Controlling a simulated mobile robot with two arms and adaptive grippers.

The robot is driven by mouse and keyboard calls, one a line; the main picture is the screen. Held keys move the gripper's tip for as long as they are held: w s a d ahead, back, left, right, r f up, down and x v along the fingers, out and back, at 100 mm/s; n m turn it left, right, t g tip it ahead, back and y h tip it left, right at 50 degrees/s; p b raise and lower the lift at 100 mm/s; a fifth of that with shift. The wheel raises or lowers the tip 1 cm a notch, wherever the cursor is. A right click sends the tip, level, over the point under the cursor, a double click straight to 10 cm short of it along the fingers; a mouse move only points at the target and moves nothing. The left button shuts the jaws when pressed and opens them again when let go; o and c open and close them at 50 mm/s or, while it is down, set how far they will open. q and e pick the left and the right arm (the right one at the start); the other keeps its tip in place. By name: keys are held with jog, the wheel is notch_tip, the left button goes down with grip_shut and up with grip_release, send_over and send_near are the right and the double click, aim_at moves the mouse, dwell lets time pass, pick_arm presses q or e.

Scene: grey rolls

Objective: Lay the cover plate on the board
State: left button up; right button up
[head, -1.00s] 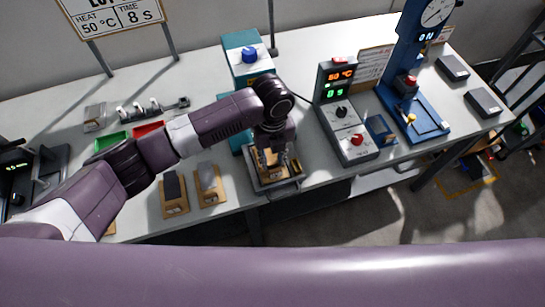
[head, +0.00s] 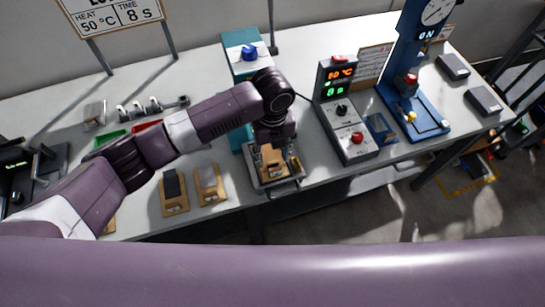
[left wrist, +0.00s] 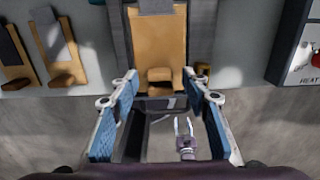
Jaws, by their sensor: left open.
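My left gripper (left wrist: 158,85) is open and points down at a wooden board (left wrist: 160,50) in the tray of the teal machine. In the head view the arm covers the back of this board (head: 270,163). A grey plate (left wrist: 155,6) shows at its far end in the wrist view. To the left stand two more wooden boards, one with a light grey plate (head: 207,176) and one with a dark plate (head: 172,184). I cannot tell which plate is the cover plate. A small forked part (left wrist: 185,140), apparently my right gripper, shows far below.
The teal machine (head: 243,65) stands behind the tray. A control box (head: 345,115) and a blue press (head: 415,105) stand to the right. Red (head: 148,126) and green bins lie at the left behind my arm. The table's front edge is close to the tray.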

aim_at(273, 161)
pick_arm(q)
notch_tip(273, 161, up, 11)
jog(key=b, duration=0.2)
jog(key=shift+f, duration=0.1)
dwell(0.5)
